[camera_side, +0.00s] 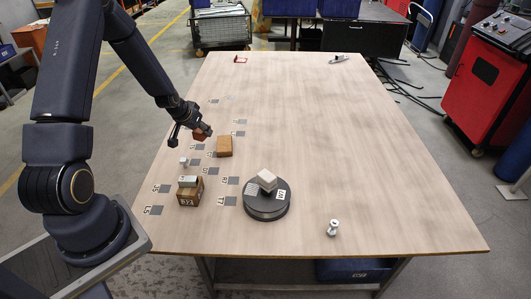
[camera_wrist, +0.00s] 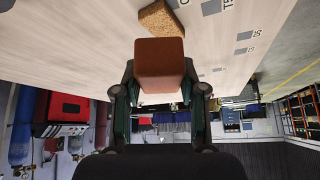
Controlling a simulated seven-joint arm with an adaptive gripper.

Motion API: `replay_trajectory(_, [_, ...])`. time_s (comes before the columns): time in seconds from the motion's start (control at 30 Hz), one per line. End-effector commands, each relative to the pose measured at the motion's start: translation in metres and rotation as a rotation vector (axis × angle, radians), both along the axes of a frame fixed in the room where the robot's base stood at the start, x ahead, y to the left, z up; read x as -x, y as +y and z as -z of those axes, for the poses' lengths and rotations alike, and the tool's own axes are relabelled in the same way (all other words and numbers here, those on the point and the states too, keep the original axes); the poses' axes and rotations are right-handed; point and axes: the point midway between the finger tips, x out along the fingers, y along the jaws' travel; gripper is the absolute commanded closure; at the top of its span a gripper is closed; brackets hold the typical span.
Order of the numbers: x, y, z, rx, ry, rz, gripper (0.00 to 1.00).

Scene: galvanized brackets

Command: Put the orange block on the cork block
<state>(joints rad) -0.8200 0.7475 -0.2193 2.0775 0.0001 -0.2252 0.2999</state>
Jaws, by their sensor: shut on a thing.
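The orange block (camera_wrist: 160,62) is held between the two fingers of my gripper (camera_wrist: 160,76) in the wrist view. In the side view the orange block (camera_side: 200,134) hangs at the end of my gripper (camera_side: 192,128), tilted, up and left of the cork block. The cork block (camera_side: 224,146) is a tan block lying on the table. The orange block and the cork block look apart. The top of the cork block looks bare.
A labelled brown box (camera_side: 189,194) with a grey piece on top stands front left. A dark round stand (camera_side: 266,207) bears a pale block (camera_side: 266,178). A small metal part (camera_side: 183,162) and a silver fitting (camera_side: 332,227) stand on the table. The right side is mostly clear.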

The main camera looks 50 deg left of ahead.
Motion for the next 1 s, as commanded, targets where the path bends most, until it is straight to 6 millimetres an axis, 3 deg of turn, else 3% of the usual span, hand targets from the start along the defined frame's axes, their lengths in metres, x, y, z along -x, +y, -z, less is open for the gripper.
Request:
replay_trajectory(0.17, [-0.025,0.012,0.016,-0.001,-0.001,0.003,0.99])
replay_trajectory(0.37, [-0.074,0.037,0.040,-0.001,-0.003,0.002,0.99])
replay_trajectory(0.6, [-0.110,0.056,0.085,0.000,0.000,0.001,0.99])
replay_trajectory(0.87, [-0.125,0.063,0.105,-0.001,0.000,0.003,0.99])
replay_trajectory(1.0, [-0.124,0.063,0.126,0.001,0.001,0.001,0.99])
